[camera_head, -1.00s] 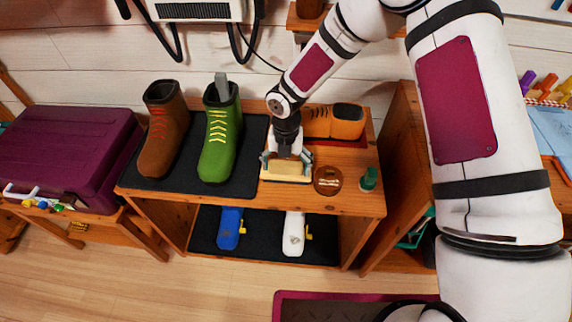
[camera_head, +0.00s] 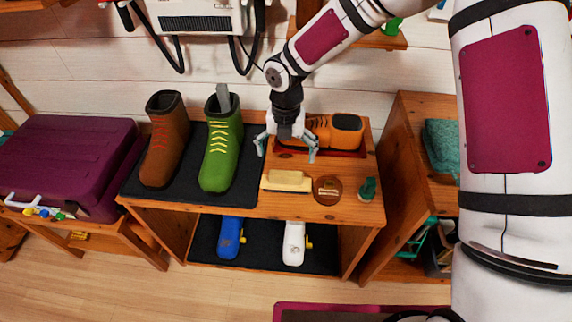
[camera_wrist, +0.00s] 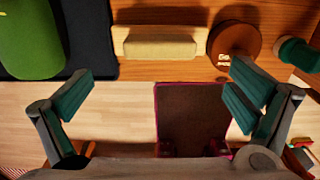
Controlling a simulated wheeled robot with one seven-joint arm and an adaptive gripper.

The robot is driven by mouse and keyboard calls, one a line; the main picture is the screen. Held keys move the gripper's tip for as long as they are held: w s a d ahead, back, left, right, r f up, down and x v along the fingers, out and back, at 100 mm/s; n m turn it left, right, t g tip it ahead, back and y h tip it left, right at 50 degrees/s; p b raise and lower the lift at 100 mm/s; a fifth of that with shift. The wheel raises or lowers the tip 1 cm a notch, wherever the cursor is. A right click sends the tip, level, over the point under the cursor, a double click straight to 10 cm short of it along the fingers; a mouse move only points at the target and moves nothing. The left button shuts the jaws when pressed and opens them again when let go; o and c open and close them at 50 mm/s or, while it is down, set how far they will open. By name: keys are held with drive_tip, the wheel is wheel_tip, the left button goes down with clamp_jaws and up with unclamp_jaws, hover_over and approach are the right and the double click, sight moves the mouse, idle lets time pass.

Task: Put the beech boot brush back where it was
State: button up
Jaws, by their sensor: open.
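The beech boot brush (camera_head: 287,181), a pale block, lies on the top of the wooden bench (camera_head: 232,206) near its front edge, between the dark mat and a round brown tin. It also shows in the wrist view (camera_wrist: 160,42), lying flat and apart from my fingers. My gripper (camera_head: 287,147) is open and empty, above the bench top and behind the brush in the head view. In the wrist view my gripper (camera_wrist: 155,100) shows its two teal finger pads spread wide with nothing between them.
The brown tin (camera_head: 327,190) and a green bottle (camera_head: 367,188) stand right of the brush. An orange shoe (camera_head: 337,132) lies behind. A green boot (camera_head: 221,145) and a brown boot (camera_head: 163,140) stand on the dark mat (camera_head: 196,191). Blue and white items lie on the lower shelf.

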drive_tip(key=shift+r, duration=1.3)
drive_tip(key=s+d+r+m+t+h, duration=0.1)
drive_tip(key=s+d+r+m, duration=0.6)
drive_tip(key=d+r+m, duration=0.3)
drive_tip(key=s+d+r+m+t+h, duration=0.1)
drive_tip(key=s+d+r+m, duration=0.6)
drive_tip(key=d+r+m, duration=0.35)
drive_tip(key=s+r+m+y, duration=0.1)
drive_tip(key=s+m, duration=0.6)
drive_tip(key=s+d+r+m+t+y, duration=0.1)
drive_tip(key=s+r+m, duration=0.1)
drive_tip(key=s+m, duration=0.6)
drive_tip(key=shift+s+d+r, duration=0.25)
drive_tip(key=shift+d, duration=0.05)
